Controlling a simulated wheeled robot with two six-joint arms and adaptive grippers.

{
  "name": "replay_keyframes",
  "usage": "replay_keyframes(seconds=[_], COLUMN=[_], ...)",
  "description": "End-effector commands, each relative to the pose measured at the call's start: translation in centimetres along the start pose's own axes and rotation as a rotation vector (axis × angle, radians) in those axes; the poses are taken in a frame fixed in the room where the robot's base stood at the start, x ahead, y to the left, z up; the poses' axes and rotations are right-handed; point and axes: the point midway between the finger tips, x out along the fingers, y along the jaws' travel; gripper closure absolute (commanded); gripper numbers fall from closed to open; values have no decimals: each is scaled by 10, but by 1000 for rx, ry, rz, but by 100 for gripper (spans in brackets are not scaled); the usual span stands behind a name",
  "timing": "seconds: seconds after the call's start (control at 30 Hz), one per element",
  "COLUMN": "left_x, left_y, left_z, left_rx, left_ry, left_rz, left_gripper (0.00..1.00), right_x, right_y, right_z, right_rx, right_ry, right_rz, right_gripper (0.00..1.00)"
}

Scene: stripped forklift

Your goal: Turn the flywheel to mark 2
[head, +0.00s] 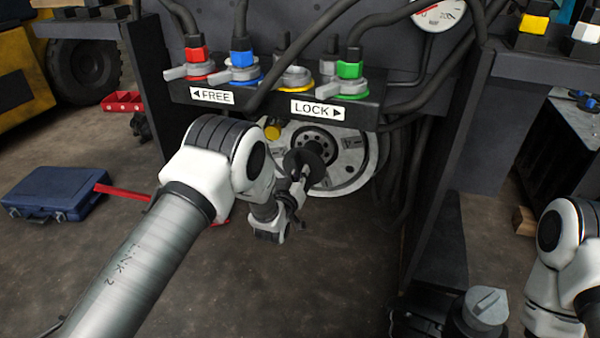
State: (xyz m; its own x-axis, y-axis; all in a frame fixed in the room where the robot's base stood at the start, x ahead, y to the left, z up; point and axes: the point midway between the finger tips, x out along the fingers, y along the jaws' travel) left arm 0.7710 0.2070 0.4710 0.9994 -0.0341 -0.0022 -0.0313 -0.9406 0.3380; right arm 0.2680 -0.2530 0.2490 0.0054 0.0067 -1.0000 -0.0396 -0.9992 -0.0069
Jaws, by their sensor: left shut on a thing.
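The flywheel (354,160) is a pale metal disc with a dark bolted hub, low in the bay under the valve panel. Markings on its face are too small to read. My left arm reaches in from the left and covers its lower left part. My left gripper (302,180) is in front of the hub's lower side, shut on a dark round part (305,166). Its fingertips are small and partly hidden, and I cannot tell how that part joins the flywheel. My right arm shows at the right edge; its gripper is out of view.
Above the flywheel are red (197,62), blue (242,63) and green (350,72) valves, FREE (212,96) and LOCK (317,110) labels, and a gauge (438,14). Dark hoses hang close by. A blue case (52,192) lies on the floor at left.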

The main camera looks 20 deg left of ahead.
Motion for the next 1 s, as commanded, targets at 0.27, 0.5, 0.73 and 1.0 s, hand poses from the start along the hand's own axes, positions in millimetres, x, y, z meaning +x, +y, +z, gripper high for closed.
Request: replay_keyframes(seconds=[0.27, 0.5, 0.73, 1.0], left_x=[5, 5, 5, 5], left_y=[3, 3, 3, 2], left_z=[-8, -9, -8, -8], left_rx=[245, 294, 319, 342], left_ry=[18, 18, 18, 18], left_rz=[4, 3, 3, 2], left_gripper=[100, 100, 100, 76], right_x=[-4, -5, -5, -5], right_y=[0, 0, 0, 0], right_z=[0, 0, 0, 0], right_rx=[0, 0, 0, 0], right_ry=[0, 0, 0, 0], right_rz=[0, 0, 0, 0], right_gripper=[60, 60, 60, 60])
